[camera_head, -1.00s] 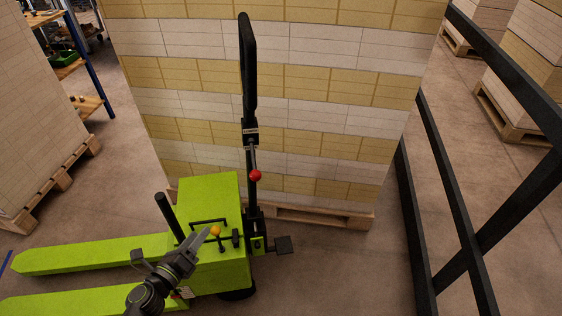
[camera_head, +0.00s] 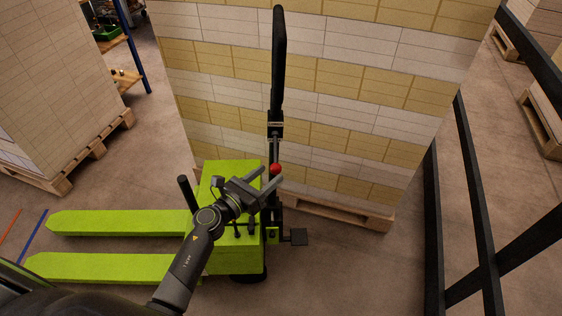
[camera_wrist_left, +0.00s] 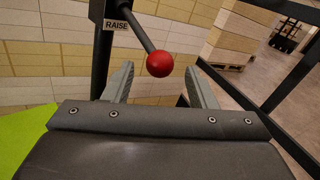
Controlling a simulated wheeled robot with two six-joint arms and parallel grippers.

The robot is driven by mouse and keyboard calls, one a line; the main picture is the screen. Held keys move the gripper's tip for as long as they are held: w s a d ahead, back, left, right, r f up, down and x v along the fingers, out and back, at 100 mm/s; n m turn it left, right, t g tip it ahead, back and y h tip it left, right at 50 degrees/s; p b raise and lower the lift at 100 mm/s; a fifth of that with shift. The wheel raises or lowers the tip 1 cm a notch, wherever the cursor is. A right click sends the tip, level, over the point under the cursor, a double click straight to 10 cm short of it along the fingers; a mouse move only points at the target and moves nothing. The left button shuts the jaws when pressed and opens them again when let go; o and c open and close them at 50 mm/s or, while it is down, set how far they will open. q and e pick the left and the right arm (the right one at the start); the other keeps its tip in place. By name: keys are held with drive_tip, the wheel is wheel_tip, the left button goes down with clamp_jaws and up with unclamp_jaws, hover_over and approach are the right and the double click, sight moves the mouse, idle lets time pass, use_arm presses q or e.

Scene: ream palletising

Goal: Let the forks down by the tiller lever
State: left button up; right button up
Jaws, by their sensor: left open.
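The tiller lever is a thin rod ending in a red ball knob (camera_head: 275,168), set on the black upright tiller (camera_head: 279,60) of the lime-green pallet truck (camera_head: 237,258). The knob also shows in the left wrist view (camera_wrist_left: 160,64), beside a label reading RAISE (camera_wrist_left: 116,26). My left gripper (camera_head: 268,178) is open at the knob. In the wrist view the knob appears between the two fingertips; I see no grip on it. The forks (camera_head: 120,222) stretch out to the left; I cannot tell their height. My right gripper is not in view.
A tall stack of white and yellow reams (camera_head: 320,85) on a wooden pallet (camera_head: 340,212) stands close behind the tiller. A dark metal railing (camera_head: 475,190) is at the right. Another loaded pallet (camera_head: 100,150) is at the left. Bare floor lies front right.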

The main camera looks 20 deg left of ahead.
use_arm(q)
drive_tip(key=x, duration=0.6)
drive_tip(key=shift+w, duration=0.1)
